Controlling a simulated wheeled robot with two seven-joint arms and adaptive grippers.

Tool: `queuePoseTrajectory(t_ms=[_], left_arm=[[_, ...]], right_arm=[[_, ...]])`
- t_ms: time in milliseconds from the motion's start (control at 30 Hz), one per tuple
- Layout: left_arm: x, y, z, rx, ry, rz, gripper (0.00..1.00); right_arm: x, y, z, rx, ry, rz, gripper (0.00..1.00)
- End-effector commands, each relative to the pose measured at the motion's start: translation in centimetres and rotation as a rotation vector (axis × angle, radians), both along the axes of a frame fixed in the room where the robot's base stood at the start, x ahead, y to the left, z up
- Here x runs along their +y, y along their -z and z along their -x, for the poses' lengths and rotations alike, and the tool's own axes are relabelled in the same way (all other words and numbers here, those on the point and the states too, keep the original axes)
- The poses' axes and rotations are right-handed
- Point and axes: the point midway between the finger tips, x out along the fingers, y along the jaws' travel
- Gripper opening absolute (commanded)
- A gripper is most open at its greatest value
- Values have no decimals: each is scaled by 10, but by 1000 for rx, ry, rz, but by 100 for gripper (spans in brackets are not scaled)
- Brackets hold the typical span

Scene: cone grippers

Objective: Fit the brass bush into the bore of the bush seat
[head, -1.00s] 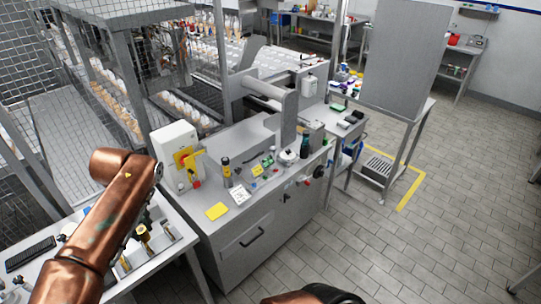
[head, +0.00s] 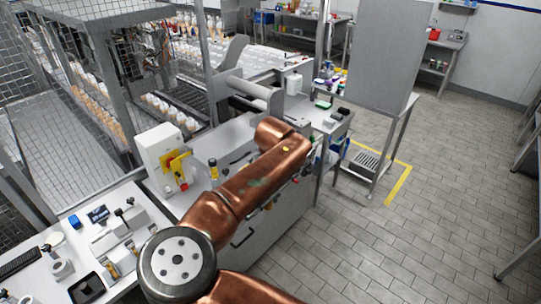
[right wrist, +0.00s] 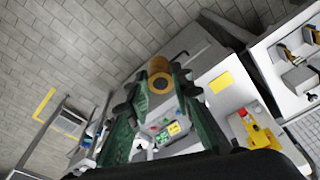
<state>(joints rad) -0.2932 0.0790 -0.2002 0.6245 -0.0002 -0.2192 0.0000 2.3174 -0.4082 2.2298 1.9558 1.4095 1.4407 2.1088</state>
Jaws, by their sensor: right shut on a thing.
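The brass bush (right wrist: 159,84) shows in the right wrist view as a short brass ring with a dark centre. My right gripper (right wrist: 158,82), with dark green fingers, is shut on it and holds it above the floor and bench. In the head view, the copper arm crosses the middle and neither gripper can be made out. A small white ring-like part (head: 62,268) stands on the white table (head: 80,240) at the left. I cannot tell whether it is the bush seat. My left gripper is not in view.
The white table also holds a keyboard (head: 18,263), a black tray (head: 88,288) and grey blocks (head: 125,222). A grey cabinet bench with a white control box (head: 160,150) stands to its right. The tiled floor (head: 400,240) at right is clear.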

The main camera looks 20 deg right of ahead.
Motion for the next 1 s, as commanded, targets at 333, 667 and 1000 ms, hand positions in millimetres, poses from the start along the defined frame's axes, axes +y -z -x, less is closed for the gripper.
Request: queuePoseTrajectory(t_ms=[333, 667, 1000], left_arm=[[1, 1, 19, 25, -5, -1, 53], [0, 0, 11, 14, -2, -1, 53], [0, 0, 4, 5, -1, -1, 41]], right_arm=[[-1, 0, 0, -1, 2, 0, 0], [0, 0, 1, -1, 4, -1, 0], [1, 0, 0, -1, 2, 0, 0]])
